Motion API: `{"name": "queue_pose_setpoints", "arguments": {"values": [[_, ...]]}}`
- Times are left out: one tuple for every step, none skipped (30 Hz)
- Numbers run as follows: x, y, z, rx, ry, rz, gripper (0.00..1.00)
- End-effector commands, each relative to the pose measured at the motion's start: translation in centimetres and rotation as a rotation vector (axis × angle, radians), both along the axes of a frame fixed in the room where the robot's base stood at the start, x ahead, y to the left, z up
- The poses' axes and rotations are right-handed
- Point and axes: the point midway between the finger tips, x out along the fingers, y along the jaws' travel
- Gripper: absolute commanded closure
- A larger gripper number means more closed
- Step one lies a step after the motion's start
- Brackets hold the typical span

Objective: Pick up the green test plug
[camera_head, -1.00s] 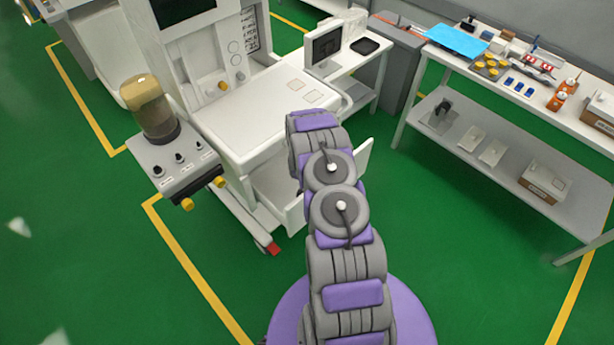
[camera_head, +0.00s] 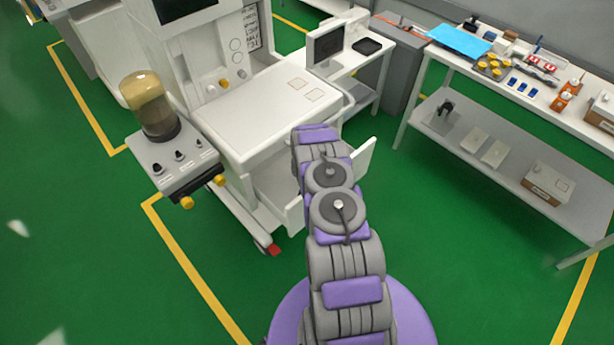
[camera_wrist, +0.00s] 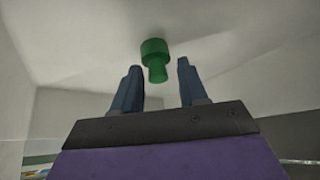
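The green test plug (camera_wrist: 155,56) shows in the wrist view, against a pale, off-white surface. It has a wide round head and a narrower stem. My gripper (camera_wrist: 155,72) is open, with its two dark blue fingers apart. The plug appears between and just beyond the fingertips, and no finger visibly touches it. In the head view the plug and my gripper are hidden behind my arm, which reaches to the open drawer of the white anaesthesia cart (camera_head: 262,112).
Pale drawer-like walls (camera_wrist: 75,110) surround the gripper in the wrist view. The cart's side unit with an amber canister (camera_head: 152,105) stands left. A workbench with loose parts and a lower shelf (camera_head: 500,150) stands right. Green floor between is clear.

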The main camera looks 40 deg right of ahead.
Motion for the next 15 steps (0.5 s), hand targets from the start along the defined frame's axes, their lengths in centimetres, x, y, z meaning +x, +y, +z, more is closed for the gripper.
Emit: {"name": "queue_pose_setpoints", "arguments": {"values": [[0.0,-0.03,0.0,0.0,0.0,0.0,0.63],[0.0,-0.02,0.0,0.0,0.0,0.0,0.66],[0.0,-0.02,0.0,0.0,0.0,0.0,0.69],[0.0,-0.02,0.0,0.0,0.0,0.0,0.72],[0.0,-0.02,0.0,0.0,0.0,0.0,0.75],[-0.01,-0.02,-0.01,0.0,0.0,0.0,0.79],[-0.01,-0.02,-0.01,0.0,0.0,0.0,0.82],[-0.01,-0.01,-0.01,0.0,0.0,0.0,0.85],[-0.02,0.02,-0.02,-0.001,0.001,-0.001,0.89],[-0.02,0.03,-0.01,-0.001,0.001,-0.001,0.91],[-0.03,0.05,-0.02,-0.001,0.001,-0.001,0.94],[-0.04,0.08,-0.02,-0.001,0.001,-0.001,0.97],[-0.05,0.11,-0.02,-0.001,0.001,-0.001,1.0],[-0.05,0.12,-0.04,-0.001,0.001,-0.001,1.0],[-0.05,0.13,-0.07,-0.001,0.002,0.0,1.0]]}}
